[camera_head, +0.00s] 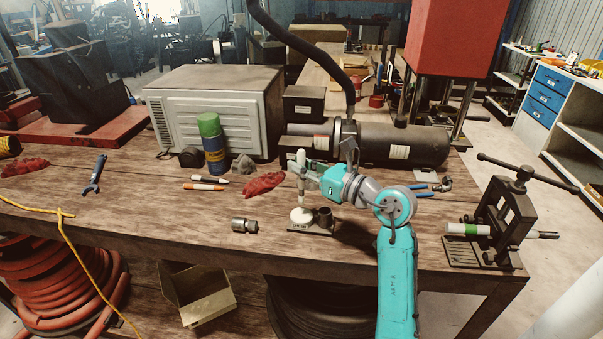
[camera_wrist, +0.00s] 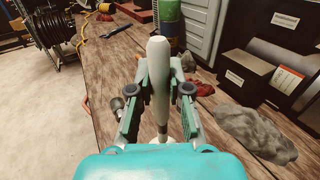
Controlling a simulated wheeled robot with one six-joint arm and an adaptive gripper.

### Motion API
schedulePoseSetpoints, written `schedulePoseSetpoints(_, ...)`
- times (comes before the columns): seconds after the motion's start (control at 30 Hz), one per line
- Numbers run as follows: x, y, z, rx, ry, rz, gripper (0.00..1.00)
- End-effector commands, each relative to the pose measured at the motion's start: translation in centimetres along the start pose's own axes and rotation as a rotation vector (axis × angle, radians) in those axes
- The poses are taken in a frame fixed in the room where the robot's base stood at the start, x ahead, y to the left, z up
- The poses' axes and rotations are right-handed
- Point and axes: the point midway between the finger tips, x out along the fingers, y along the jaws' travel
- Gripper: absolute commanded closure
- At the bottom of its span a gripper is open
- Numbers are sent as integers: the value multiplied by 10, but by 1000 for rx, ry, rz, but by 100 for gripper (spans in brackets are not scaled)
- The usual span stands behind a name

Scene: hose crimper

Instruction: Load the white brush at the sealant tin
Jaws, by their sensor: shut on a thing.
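My gripper (camera_head: 306,179) is shut on the white brush (camera_head: 301,160). The brush stands upright in the fingers, with its pale handle rising above them. It also shows in the wrist view (camera_wrist: 158,75), between the two fingers (camera_wrist: 158,100). A small round white-topped container (camera_head: 301,215), which looks like the sealant tin, sits on a dark labelled base directly below the brush. The brush's lower end is at or just above its top; I cannot tell whether it touches or dips in.
A dark open cup (camera_head: 325,217) stands beside the white-topped container. A metal fitting (camera_head: 244,225) lies to the left and a red rag (camera_head: 264,183) behind. The front left bench is mostly clear.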

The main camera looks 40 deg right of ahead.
Motion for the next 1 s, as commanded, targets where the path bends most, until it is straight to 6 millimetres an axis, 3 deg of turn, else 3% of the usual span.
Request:
schedulePoseSetpoints(0.43, 0, 0, 30, -2, -1, -1, 100)
schedulePoseSetpoints(1.0, 0, 0, 33, 0, 0, 0, 100)
